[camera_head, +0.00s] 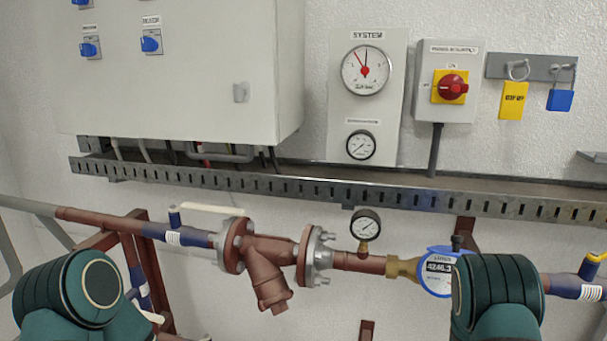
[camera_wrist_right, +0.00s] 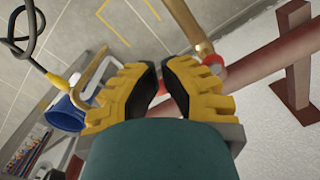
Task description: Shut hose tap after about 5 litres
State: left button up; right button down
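The round blue-rimmed water meter (camera_head: 438,268) sits on the pipe at the right in the head view. Its display seems to read about 4246.3, partly covered by my right arm. My right gripper (camera_wrist_right: 163,78) shows in the right wrist view, its yellow fingers apart with an empty gap between the dark pads. A brass stem (camera_wrist_right: 188,25) meets a red pipe (camera_wrist_right: 265,60) just beyond the right finger; I cannot tell whether this is the hose tap. A dark hose (camera_wrist_right: 34,50) with a yellow end runs to a blue bucket (camera_wrist_right: 66,114). My left gripper is out of view.
A rusty strainer (camera_head: 268,268) and a small gauge (camera_head: 366,224) are on the pipe run. A yellow-handled valve (camera_head: 592,263) is at the far right. A perforated cable tray (camera_head: 300,187) crosses above, under the grey cabinet (camera_head: 190,100) and red isolator switch (camera_head: 452,87).

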jog(key=shift+w+d, duration=1)
jog(key=shift+w, duration=0.15)
jog(key=shift+r, duration=0.1)
jog(key=r+p, duration=0.4)
jog(key=r, duration=0.1)
jog(key=r+p, duration=0.3)
jog(key=shift+s+a+r, duration=0.1)
jog(key=shift+s+r, duration=0.1)
jog(key=shift+s, duration=0.05)
notch_tip(320, 180, up, 8)
jog(key=p, duration=0.6)
jog(key=shift+s+f, duration=0.2)
